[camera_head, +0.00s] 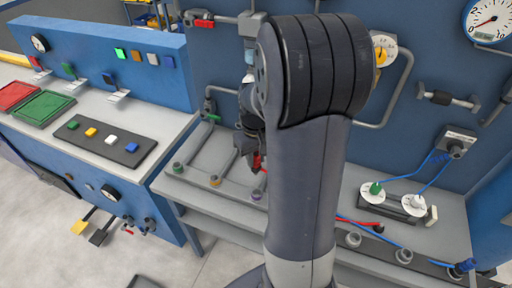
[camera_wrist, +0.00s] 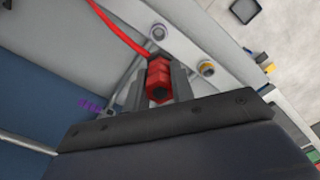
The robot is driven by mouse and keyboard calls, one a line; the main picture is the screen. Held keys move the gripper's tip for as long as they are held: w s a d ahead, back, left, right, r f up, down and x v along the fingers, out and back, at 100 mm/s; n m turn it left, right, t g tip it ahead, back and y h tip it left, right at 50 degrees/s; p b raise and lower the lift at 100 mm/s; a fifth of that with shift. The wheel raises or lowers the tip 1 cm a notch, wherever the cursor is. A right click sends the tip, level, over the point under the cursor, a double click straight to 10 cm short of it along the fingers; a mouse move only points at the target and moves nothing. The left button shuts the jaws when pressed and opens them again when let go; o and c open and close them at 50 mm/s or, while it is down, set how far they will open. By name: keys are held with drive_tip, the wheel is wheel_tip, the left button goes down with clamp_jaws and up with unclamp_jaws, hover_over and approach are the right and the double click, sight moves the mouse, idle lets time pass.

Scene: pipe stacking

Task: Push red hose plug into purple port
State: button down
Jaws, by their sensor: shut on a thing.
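My gripper (camera_head: 252,152) hangs above the bench, partly hidden behind my own arm in the head view. It is shut on the red hose plug (camera_head: 257,162). In the wrist view the red plug (camera_wrist: 160,72) sits between the two fingers of my gripper (camera_wrist: 161,80), with the red hose (camera_wrist: 115,30) running off to the upper left. The purple port (camera_head: 257,196) stands at the bench's front edge, below the plug and apart from it in the head view. A round port that seems to be the purple one (camera_wrist: 158,32) shows beyond the plug in the wrist view.
An orange-ringed port (camera_head: 215,181) and a green port (camera_head: 178,168) stand left along the bench edge. Pipes run back to the blue wall; a purple handle (camera_wrist: 90,105) shows in the wrist view. Blue hoses and white discs (camera_head: 377,195) occupy the right bench.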

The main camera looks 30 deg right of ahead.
drive_tip(key=shift+s+d+f, duration=0.1)
drive_tip(key=shift+s+f, duration=0.1)
drive_tip(key=shift+f, duration=0.15)
wheel_tip(320, 180, down, 9)
drive_tip(key=b, duration=0.7)
drive_tip(key=shift+f+b, duration=1.45)
drive_tip(key=shift+f, duration=0.15)
idle(0.5)
drive_tip(key=shift+r, duration=0.1)
drive_tip(key=c, duration=1.1)
unclamp_jaws()
wheel_tip(320, 180, up, 11)
drive_tip(key=shift+f, duration=0.1)
drive_tip(key=shift+f, duration=0.15)
wheel_tip(320, 180, down, 10)
drive_tip(key=shift+r+p, duration=0.1)
drive_tip(key=shift+p, duration=0.3)
